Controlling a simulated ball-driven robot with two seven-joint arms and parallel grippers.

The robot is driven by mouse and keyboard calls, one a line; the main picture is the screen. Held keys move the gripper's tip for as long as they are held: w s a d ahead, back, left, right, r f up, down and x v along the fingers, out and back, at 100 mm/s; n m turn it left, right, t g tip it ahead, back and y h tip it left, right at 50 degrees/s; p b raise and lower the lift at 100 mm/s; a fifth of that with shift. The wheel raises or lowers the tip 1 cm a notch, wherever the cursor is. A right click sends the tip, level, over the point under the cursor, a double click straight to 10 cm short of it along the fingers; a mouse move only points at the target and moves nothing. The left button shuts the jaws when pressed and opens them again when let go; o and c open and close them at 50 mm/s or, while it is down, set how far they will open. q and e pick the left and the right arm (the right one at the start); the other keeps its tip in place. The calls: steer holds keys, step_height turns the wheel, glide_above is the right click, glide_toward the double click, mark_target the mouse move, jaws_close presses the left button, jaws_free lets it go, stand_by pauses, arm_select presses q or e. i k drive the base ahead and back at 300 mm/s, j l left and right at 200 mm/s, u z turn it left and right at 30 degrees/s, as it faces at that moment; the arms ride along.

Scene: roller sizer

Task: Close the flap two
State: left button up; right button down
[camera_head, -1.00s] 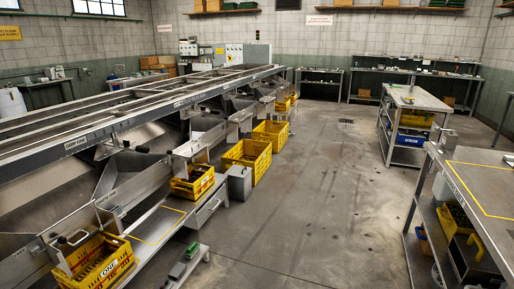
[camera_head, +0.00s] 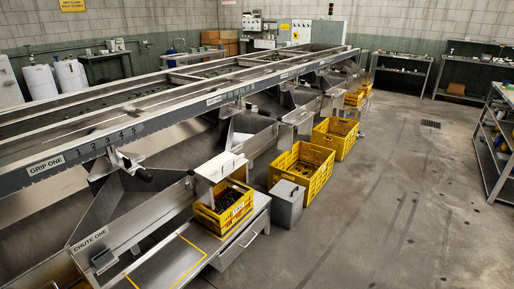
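The roller sizer, a long grey metal machine (camera_head: 150,128), runs from the lower left to the back. A plate marked GRIP ONE (camera_head: 46,165) and a chute side marked CHUTE ONE (camera_head: 90,240) are at its near end. A second small label (camera_head: 222,97) sits farther along the rail, too small to read. A pale metal plate (camera_head: 218,167) stands over a yellow crate (camera_head: 236,226) with dark contents; I cannot tell whether this is flap two or how far it is open. Neither of my grippers shows.
A grey box (camera_head: 286,203) stands on the floor beside the crates. More yellow crates (camera_head: 302,168) line the machine's outlet side. Shelves (camera_head: 497,140) stand at the right edge. The grey floor (camera_head: 400,210) between is clear.

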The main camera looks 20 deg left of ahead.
mark_target(216, 170)
steer(key=i+l, duration=0.1)
steer(key=i, duration=0.9)
